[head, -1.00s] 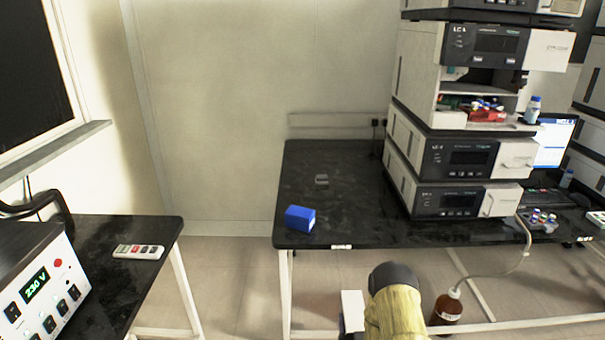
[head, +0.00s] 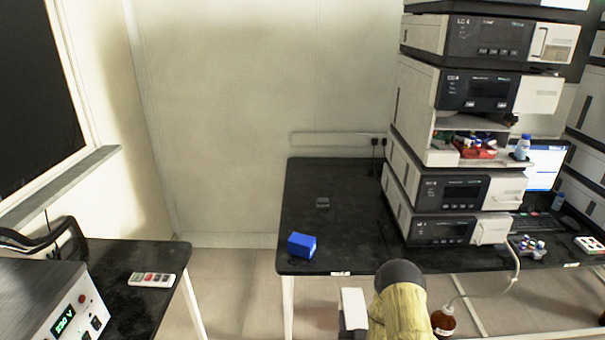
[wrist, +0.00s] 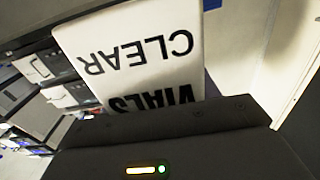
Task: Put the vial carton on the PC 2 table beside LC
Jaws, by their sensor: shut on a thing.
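The vial carton (wrist: 140,55) is a white box printed CLEAR VIALS, upside down in the wrist view. My gripper (wrist: 185,115) is shut on it; the black gripper body hides its lower part. In the head view the carton (head: 353,304) shows as a small white block beside my yellow arm, in front of the black table (head: 325,228) and apart from it. The LC stack (head: 440,190) of grey and black modules stands on the right part of this table. A table label (head: 340,273) on the front edge is too small to read.
A blue box (head: 302,245) sits near the table's front left corner, and a small grey item (head: 322,202) lies farther back. The tabletop between them and the stack is clear. A vial rack (head: 527,246) and brown bottle (head: 444,321) are at right. A side table (head: 130,308) stands left.

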